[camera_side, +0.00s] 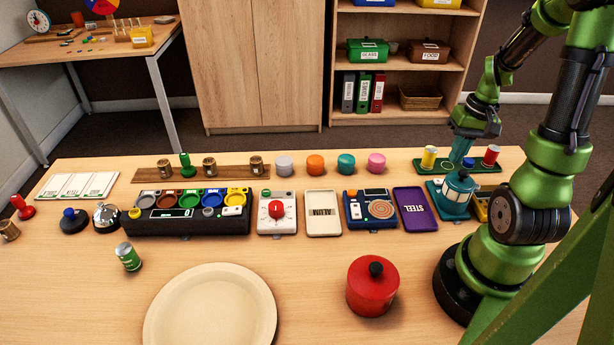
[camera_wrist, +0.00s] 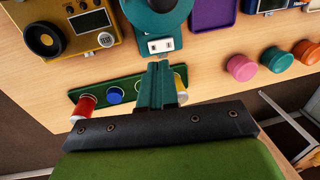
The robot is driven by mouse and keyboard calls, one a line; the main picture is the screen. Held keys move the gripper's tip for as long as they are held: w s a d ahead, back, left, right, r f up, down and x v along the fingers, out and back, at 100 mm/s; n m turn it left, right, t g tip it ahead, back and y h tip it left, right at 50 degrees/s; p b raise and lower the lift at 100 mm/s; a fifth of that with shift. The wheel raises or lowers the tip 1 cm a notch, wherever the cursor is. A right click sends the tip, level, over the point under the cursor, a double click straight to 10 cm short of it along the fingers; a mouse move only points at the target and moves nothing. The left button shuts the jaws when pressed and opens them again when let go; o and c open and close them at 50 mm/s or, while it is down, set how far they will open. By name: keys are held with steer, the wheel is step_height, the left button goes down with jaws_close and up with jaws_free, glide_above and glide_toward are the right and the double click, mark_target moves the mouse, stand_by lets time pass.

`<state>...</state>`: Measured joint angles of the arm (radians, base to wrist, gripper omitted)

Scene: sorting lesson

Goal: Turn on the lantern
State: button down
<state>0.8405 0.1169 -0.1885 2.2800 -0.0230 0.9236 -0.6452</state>
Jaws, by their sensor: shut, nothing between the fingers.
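The teal lantern (camera_side: 457,190) stands upright on the table at the right, on a teal base. Its round teal top (camera_wrist: 150,18) is partly cut off in the wrist view. A white switch plate (camera_wrist: 160,46) sits on the base tab on the side toward my gripper. I cannot tell whether the lantern is lit. My gripper (camera_side: 461,151) points down behind the lantern, above the green peg board. In the wrist view, my gripper's teal fingers (camera_wrist: 159,66) are shut and empty, with the tips just short of the switch plate in the picture. The height gap is unclear.
The green peg board (camera_side: 475,165) holds yellow, blue and red pieces below my gripper. A purple STEEL tray (camera_side: 416,210) lies left of the lantern. A yellow device (camera_wrist: 66,27) stands on its other side. A red pot (camera_side: 373,288) stands near the front.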

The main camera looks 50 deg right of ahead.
step_height(320, 180, up, 8)
glide_above(438, 181)
steer(key=s+d, duration=0.3)
steer(key=shift+w+a, duration=0.1)
steer(key=shift+w, duration=0.05)
steer(key=shift+w+a, duration=0.5)
steer(key=shift+w, duration=0.1)
steer(key=f, duration=0.4)
steer(key=w+a+f, duration=0.1)
steer(key=f, duration=0.9)
steer(key=shift+w+a, duration=0.15)
steer(key=shift+a, duration=0.05)
steer(key=shift+w+f, duration=0.1)
steer(key=shift+f, duration=0.1)
